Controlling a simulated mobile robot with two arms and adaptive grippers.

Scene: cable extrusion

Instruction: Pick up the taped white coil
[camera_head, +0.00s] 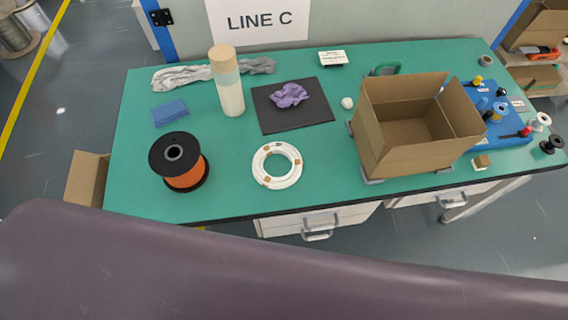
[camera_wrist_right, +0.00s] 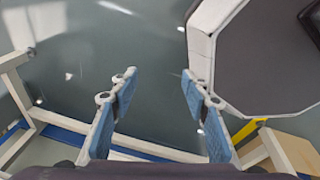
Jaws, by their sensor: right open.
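The white coil (camera_head: 289,180) lies flat on the green table near its front edge, with small brown tape bands around it. It is right of the orange spool and in front of the black mat. My right gripper (camera_wrist_right: 158,92) shows only in the right wrist view. Its blue-padded fingers are apart with nothing between them, over the grey floor and away from the coil. My left gripper is not in either view.
An orange spool with black flanges (camera_head: 186,178) stands left of the coil. A black mat (camera_head: 267,118) with a purple cloth (camera_head: 290,95) lies behind it. An open cardboard box (camera_head: 398,162) stands to the right.

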